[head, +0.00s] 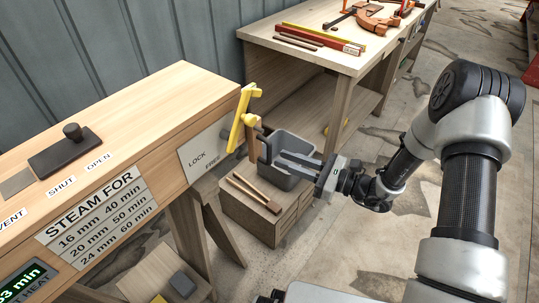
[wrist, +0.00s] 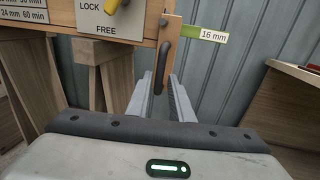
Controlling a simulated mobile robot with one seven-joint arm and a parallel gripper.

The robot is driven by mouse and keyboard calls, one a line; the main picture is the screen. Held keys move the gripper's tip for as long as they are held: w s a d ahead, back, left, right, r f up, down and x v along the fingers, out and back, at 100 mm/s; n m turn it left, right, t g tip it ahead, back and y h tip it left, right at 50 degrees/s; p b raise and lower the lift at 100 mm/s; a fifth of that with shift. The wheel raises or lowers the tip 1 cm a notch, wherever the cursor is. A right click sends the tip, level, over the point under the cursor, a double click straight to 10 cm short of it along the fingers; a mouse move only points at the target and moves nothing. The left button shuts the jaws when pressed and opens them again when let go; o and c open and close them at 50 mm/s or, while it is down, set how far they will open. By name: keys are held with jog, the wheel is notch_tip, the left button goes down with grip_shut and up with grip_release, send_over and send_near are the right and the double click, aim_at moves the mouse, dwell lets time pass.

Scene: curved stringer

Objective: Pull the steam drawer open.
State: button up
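The steam drawer's narrow wooden front (head: 252,138) is at the right end of the wooden steam cabinet, and it also shows in the wrist view (wrist: 172,42). A dark curved handle (wrist: 161,66) stands on this front. My gripper (head: 277,158) is open at the handle. In the wrist view its two fingers (wrist: 160,82) lie to either side of the handle's lower part, with gaps visible. A yellow lever (head: 240,119) stands by the plate marked LOCK and FREE (head: 203,153); only its lower end (wrist: 112,6) shows in the wrist view.
The cabinet top (head: 150,105) carries a dark slider (head: 65,155). A grey bin (head: 290,150) and wooden sticks (head: 254,193) sit on a low wooden block below my gripper. A workbench (head: 335,52) with tools stands behind. A "16 mm" tag (wrist: 214,36) sticks out beside the drawer front.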

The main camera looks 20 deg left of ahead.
aim_at(269, 163)
jog(key=a, duration=0.3)
jog(key=w+a, duration=0.1)
jog(key=a, duration=0.1)
jog(key=shift+a, duration=0.4)
grip_shut()
